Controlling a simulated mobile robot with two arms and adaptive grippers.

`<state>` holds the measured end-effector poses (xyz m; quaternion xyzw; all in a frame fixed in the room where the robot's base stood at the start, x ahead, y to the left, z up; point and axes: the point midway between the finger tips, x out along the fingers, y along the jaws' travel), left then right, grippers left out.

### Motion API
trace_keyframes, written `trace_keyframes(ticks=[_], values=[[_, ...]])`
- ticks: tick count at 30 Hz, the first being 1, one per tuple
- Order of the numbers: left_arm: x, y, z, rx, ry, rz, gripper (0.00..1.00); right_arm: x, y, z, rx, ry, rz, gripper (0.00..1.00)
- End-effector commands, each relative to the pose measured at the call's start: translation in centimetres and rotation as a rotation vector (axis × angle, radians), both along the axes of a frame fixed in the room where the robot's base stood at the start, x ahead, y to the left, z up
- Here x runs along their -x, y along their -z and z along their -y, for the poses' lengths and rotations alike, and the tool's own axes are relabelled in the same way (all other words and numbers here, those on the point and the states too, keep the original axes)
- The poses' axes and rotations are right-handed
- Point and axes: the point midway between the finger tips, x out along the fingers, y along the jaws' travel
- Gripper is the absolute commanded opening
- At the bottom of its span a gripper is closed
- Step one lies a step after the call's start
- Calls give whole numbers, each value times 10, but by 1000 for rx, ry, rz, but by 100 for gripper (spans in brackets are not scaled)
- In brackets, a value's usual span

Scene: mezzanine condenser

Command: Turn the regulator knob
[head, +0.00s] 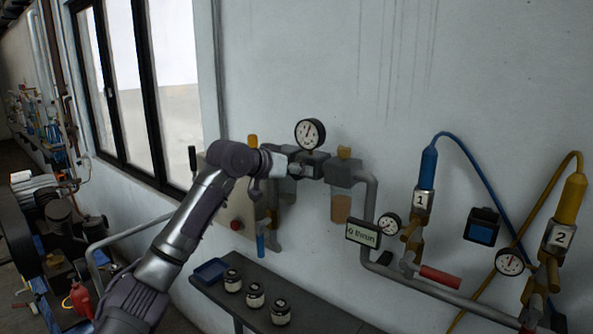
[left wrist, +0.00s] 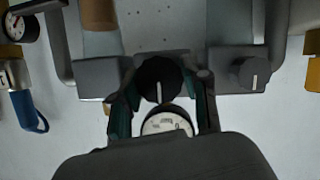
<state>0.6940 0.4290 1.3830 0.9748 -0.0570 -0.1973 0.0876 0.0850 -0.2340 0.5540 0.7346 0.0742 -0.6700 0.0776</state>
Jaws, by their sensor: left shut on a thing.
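The regulator is a grey wall unit (head: 345,173) on pipework, with a round white gauge (head: 310,134) above it. In the left wrist view, which is upside down, a black round knob (left wrist: 159,76) with a white pointer line sits between my left gripper's (left wrist: 163,98) two dark green fingers. The gripper is shut on this knob, and the white gauge face (left wrist: 168,122) shows partly behind my wrist. In the head view my left gripper (head: 290,163) reaches the unit from the left and hides the knob. My right gripper is not in view.
A second, grey knob (left wrist: 249,73) with a white mark is beside the held one. Below, a dark shelf (head: 318,312) carries several dark jars and a blue tray (head: 211,269). To the right are a small display (head: 363,233), a red lever (head: 440,277), and blue and yellow hoses.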

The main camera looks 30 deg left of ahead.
Motion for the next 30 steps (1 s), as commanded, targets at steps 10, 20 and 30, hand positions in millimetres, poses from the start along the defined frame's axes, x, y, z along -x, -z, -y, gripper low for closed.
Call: trace_keyframes(ticks=[10, 20, 30], values=[[0, 3, 1, 0, 1, -6, 62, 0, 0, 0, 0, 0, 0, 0], [0, 1, 0, 1, 1, -2, 70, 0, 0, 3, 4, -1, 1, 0], [43, -16, -8, -2, -1, -2, 70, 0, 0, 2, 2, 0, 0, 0]])
